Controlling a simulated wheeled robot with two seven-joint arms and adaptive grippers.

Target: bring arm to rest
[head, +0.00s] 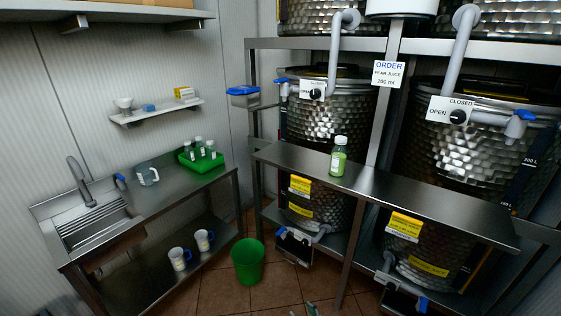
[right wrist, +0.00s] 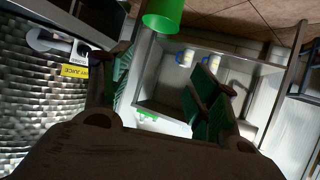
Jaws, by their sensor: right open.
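My right gripper (right wrist: 160,85) is open and empty in the right wrist view, its green-padded fingers wide apart. It hangs in free space, with the floor and the steel sink table beyond it. A small piece at the bottom edge of the head view may be a fingertip, but I cannot tell whose. My left gripper is not in view. A bottle of green liquid with a pale cap (head: 338,156) stands upright on the steel shelf (head: 420,200) in front of the tanks, clear of any gripper.
The sink table (head: 190,192) at left holds a jug (head: 147,175) and a green crate (head: 187,163) of bottles; two mugs (head: 179,258) stand on its lower shelf. A green bin (head: 248,262) stands on the floor. Large metal tanks (head: 450,140) fill the right side.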

